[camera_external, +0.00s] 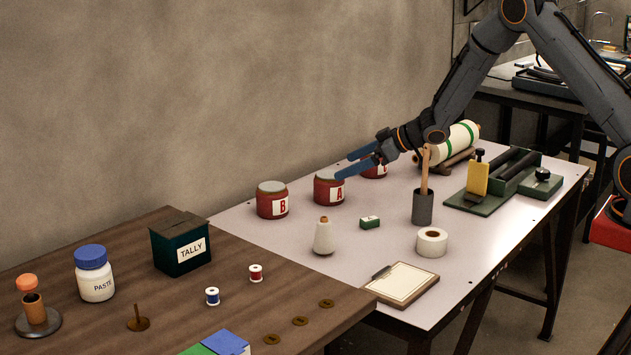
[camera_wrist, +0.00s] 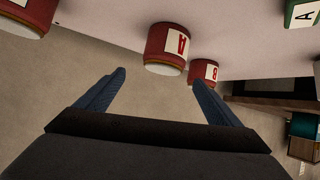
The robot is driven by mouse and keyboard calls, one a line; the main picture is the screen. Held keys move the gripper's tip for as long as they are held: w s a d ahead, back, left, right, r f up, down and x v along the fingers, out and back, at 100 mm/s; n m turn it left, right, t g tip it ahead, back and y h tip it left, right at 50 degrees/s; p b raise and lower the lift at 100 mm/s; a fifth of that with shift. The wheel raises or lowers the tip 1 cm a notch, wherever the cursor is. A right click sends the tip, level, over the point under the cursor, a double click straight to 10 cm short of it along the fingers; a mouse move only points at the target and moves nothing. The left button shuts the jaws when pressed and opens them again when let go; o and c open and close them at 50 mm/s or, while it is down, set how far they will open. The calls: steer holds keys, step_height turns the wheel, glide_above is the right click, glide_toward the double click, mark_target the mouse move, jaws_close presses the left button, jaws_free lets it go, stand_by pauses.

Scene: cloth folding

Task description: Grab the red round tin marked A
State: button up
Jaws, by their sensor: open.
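The red round tin marked A (camera_external: 328,189) stands upright on the pale table, between the tin marked B (camera_external: 272,201) and a third red tin (camera_external: 375,168) partly hidden behind my gripper. My gripper (camera_external: 343,167) is open and empty, its blue fingers pointing left just above and behind tin A. In the wrist view, tin A (camera_wrist: 167,48) lies ahead of the gap between my open fingers (camera_wrist: 160,95), apart from both. Tin B (camera_wrist: 204,73) shows beyond it to the right, and another red tin (camera_wrist: 27,15) is cut off at the top left.
A white cone (camera_external: 324,238), a small green block (camera_external: 370,222), a grey cup with a wooden stick (camera_external: 423,207) and a tape roll (camera_external: 432,242) stand in front of the tins. The wall is close behind them. A wooden table (camera_external: 190,310) adjoins at left.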

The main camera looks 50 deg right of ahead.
mark_target(316, 188)
steer(key=f+y, duration=0.1)
steer(key=w+f+n+y, duration=0.1)
steer(key=f, duration=0.1)
steer(key=w+f+y+b, duration=0.1)
steer(key=f, duration=0.1)
steer(key=shift+w+a+n, duration=0.25)
steer(key=shift+a+n, duration=0.05)
steer(key=shift+n, duration=0.1)
steer(key=shift+a+f+y, duration=0.15)
steer(key=shift+f+y, duration=0.15)
steer(key=shift+y, duration=0.1)
steer(key=shift+p+x, duration=0.3)
steer(key=shift+x, duration=3.55)
steer(key=shift+w+r, duration=0.25)
steer(key=c, duration=1.6)
